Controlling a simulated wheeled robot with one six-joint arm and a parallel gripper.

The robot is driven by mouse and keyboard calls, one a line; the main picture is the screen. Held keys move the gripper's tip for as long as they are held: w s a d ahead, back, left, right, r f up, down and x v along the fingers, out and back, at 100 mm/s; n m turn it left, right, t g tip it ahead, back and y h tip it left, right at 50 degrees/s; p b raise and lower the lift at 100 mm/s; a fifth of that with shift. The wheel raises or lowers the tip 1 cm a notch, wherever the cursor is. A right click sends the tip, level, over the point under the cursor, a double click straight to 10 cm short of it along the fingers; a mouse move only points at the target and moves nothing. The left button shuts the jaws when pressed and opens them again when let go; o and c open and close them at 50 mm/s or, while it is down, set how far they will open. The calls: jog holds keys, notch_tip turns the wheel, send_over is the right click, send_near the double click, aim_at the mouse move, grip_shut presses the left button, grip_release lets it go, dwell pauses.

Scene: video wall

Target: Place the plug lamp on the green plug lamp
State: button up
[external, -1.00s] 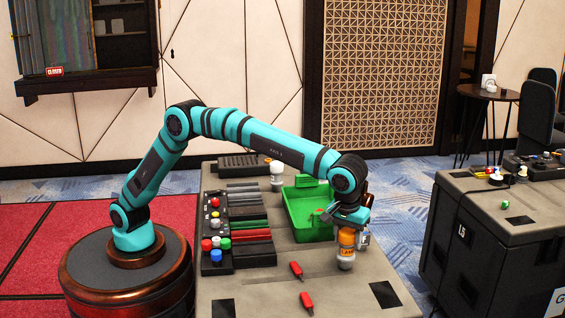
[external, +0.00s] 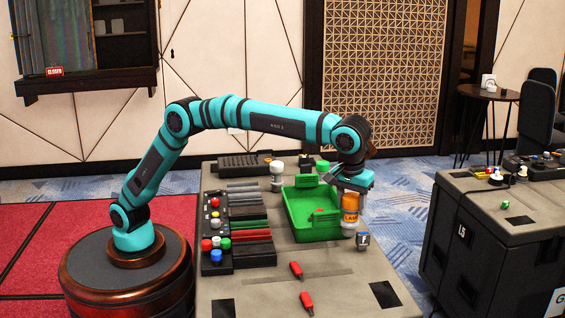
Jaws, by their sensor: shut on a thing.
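My gripper (external: 352,190) points down near the right end of the green tray and is shut on the plug lamp (external: 350,208). The plug lamp has an orange body with lettering and a white lower end. It is upright and looks raised above the table. A small green-topped thing (external: 322,167) stands behind the tray, left of my wrist. It may be the green plug lamp, but its lower part is hidden.
The green tray (external: 297,222) holds a small red item. A button panel (external: 214,225) and coloured strips lie at left. Two red pieces (external: 296,269) lie in front. The table's front right is mostly bare.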

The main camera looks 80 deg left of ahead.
jog(key=w+a+r, duration=0.2)
jog(key=a, duration=0.6)
jog(key=w+a+r, duration=0.2)
jog(key=a, duration=0.6)
jog(key=w+a+r, duration=0.2)
jog(key=w+a, duration=0.1)
jog(key=a, duration=0.5)
jog(key=s+a+r, duration=0.1)
jog(key=a+r, duration=0.2)
jog(key=a, duration=1)
jog(key=s+a+r, duration=0.1)
jog(key=a+r, duration=0.2)
jog(key=a, duration=1)
notch_tip(320, 180, down, 10)
jog(key=shift+f, duration=0.1)
jog(key=o, duration=1)
jog(key=shift+o, duration=0.2)
notch_tip(320, 180, up, 12)
jog(key=s+d, duration=0.1)
jog(key=shift+s+d, duration=0.15)
jog(key=shift+d, duration=0.05)
